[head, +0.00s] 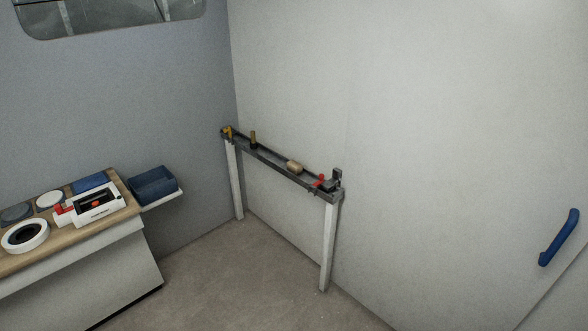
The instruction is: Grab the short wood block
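A short, light tan wood block (295,167) sits on a narrow dark rail shelf (270,158) that runs along the pale wall in the middle of the head view. It lies between an upright dark-and-yellow item on its left and a red-handled item on its right, apart from both. The block is small in this view. My gripper is not in view.
The shelf stands on two white legs (327,245). It carries a small upright item (253,138) and a red-handled item (319,181). The floor (240,270) is clear.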

